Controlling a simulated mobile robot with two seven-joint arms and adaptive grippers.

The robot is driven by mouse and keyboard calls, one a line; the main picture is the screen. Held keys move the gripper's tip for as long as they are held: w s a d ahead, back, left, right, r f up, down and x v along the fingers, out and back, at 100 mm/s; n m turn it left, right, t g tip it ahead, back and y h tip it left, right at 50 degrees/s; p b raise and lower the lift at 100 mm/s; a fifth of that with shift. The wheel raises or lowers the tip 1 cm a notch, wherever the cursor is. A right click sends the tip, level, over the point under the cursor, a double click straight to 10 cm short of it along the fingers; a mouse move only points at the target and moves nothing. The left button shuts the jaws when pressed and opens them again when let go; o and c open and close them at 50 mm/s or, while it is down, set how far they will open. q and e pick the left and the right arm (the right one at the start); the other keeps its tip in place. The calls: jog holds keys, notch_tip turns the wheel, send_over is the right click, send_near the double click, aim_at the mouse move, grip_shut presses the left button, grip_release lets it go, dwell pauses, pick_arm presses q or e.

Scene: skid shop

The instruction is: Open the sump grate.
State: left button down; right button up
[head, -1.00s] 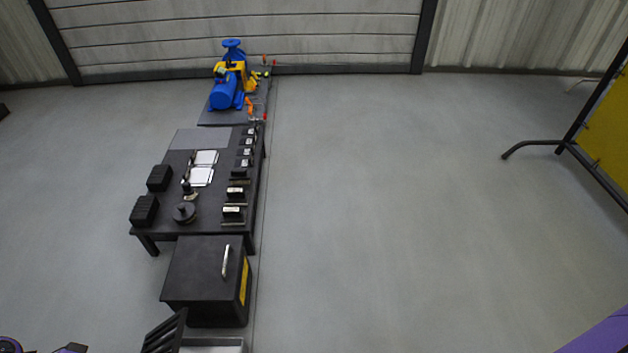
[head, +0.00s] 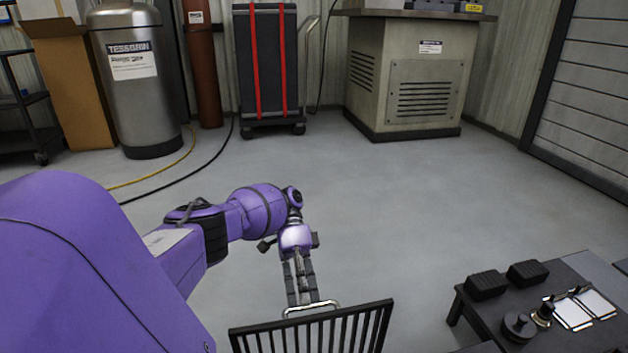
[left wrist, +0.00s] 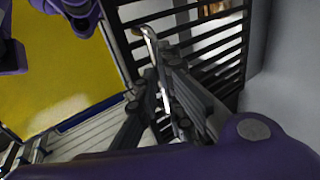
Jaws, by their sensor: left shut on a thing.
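The sump grate (head: 344,328), a dark frame of parallel bars, stands raised and tilted at the bottom of the head view; its lower part is cut off. Its bars also fill the upper right of the left wrist view (left wrist: 229,68). A bright metal handle (head: 326,304) sits on its top edge. My left gripper (head: 304,298) reaches down to this handle. In the left wrist view the handle (left wrist: 151,45) passes between the two dark fingers (left wrist: 165,112), which are shut on it. The sump opening is out of the head view. My right gripper is not identifiable.
A low black table (head: 478,318) with black blocks (head: 487,285) and small parts stands at right of the grate. Cabinet (head: 415,75), strapped cart (head: 267,65) and steel tank (head: 133,75) line the back wall. The floor between is clear apart from hoses (head: 160,178).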

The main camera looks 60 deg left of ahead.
pick_arm(q)
jog(key=a+f+b, duration=0.2)
jog(key=shift+w+f+b, duration=0.1)
jog(key=shift+f+b, duration=0.2)
jog(key=shift+f, duration=0.1)
pick_arm(e)
jog(key=shift+s+x, duration=0.2)
jog(key=shift+x, duration=0.85)
jog(key=shift+f, duration=0.1)
pick_arm(q)
jog(key=c, duration=1.8)
grip_release()
jog(key=shift+w+f, duration=0.1)
jog(key=shift+f, duration=0.1)
jog(key=shift+c, duration=0.2)
pick_arm(e)
jog(key=shift+w, duration=0.25)
pick_arm(q)
jog(key=shift+r, duration=0.1)
notch_tip(320, 180, up, 11)
jog(key=shift+w, duration=0.15)
